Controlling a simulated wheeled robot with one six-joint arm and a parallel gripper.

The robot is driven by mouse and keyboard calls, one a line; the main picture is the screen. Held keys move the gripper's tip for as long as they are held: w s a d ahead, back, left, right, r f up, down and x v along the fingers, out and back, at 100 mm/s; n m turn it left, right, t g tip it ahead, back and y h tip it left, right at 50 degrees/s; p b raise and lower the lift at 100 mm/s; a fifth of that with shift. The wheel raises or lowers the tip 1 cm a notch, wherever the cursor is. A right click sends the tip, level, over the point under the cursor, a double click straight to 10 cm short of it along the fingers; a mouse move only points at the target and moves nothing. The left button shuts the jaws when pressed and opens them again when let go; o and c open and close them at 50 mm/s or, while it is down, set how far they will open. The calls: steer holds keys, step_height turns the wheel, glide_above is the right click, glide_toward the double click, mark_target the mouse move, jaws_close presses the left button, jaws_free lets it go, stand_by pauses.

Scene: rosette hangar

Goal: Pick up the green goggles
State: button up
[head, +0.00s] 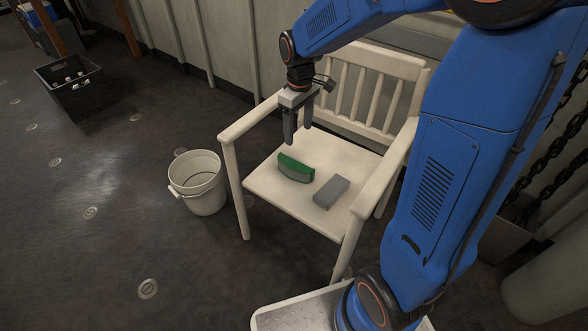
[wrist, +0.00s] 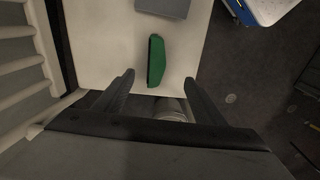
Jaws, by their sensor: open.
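The green goggles (head: 295,168) lie on the seat of a white armchair, with a grey face toward the front in the head view. In the wrist view the goggles (wrist: 156,60) show as a long green shape, just beyond the fingertips and roughly midway between them. My gripper (head: 299,128) is open and empty, pointing down above the back left part of the seat, apart from the goggles. In the wrist view both fingers of my gripper (wrist: 159,78) are spread apart with nothing between them.
A grey block (head: 331,191) lies on the seat to the right of the goggles. The white armchair (head: 262,184) has arms and a slatted back. A white bucket (head: 198,183) stands on the floor to its left. A black crate (head: 72,88) with bottles stands farther back left.

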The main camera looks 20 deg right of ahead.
mark_target(294, 163)
steer(key=shift+n, duration=0.3)
steer(key=f, duration=0.4)
steer(key=w+f, duration=0.1)
steer(key=f, duration=0.4)
steer(key=w+f, duration=0.1)
steer(key=f, duration=0.4)
steer(key=shift+a+f, duration=0.15)
steer(key=shift+a, duration=0.2)
steer(key=shift+w+f, duration=0.2)
steer(key=shift+f, duration=1.1)
steer(key=shift+w+f, duration=0.15)
steer(key=shift+f, duration=1.15)
steer(key=c, duration=1.2)
